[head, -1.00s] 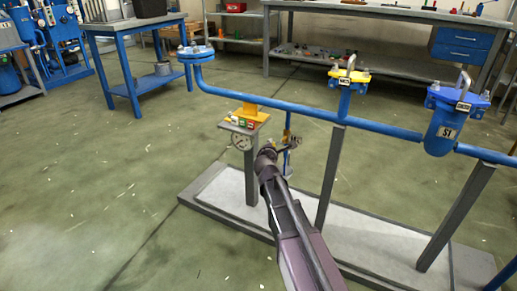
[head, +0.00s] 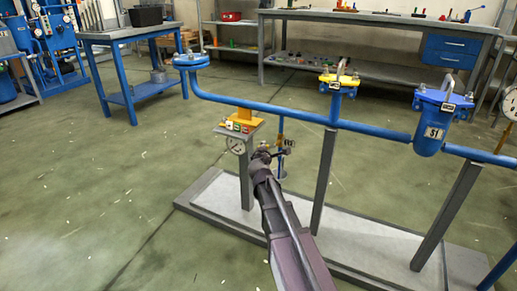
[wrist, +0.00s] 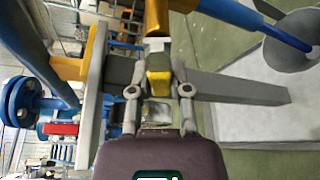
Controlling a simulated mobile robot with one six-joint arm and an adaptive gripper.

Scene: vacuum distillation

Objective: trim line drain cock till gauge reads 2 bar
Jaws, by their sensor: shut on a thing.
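The drain cock hangs under the blue line on a yellow-topped blue drop pipe (head: 281,128), with a small tag (head: 288,144) beside it. My gripper (head: 264,153) is at the cock, left of the drop pipe. In the wrist view my gripper (wrist: 159,88) has its two fingers closed on a yellow handle (wrist: 159,79), which I take as the cock's lever. The cock's body is mostly hidden. Neither dial can be read.
The blue pipe line (head: 260,107) runs above on grey posts (head: 324,180) over a low pale plinth (head: 220,195). A yellow-topped valve (head: 339,82) and a blue vessel marked S1 (head: 433,125) are to the right. A grey funnel (wrist: 292,40) shows in the wrist view. Floor at left is clear.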

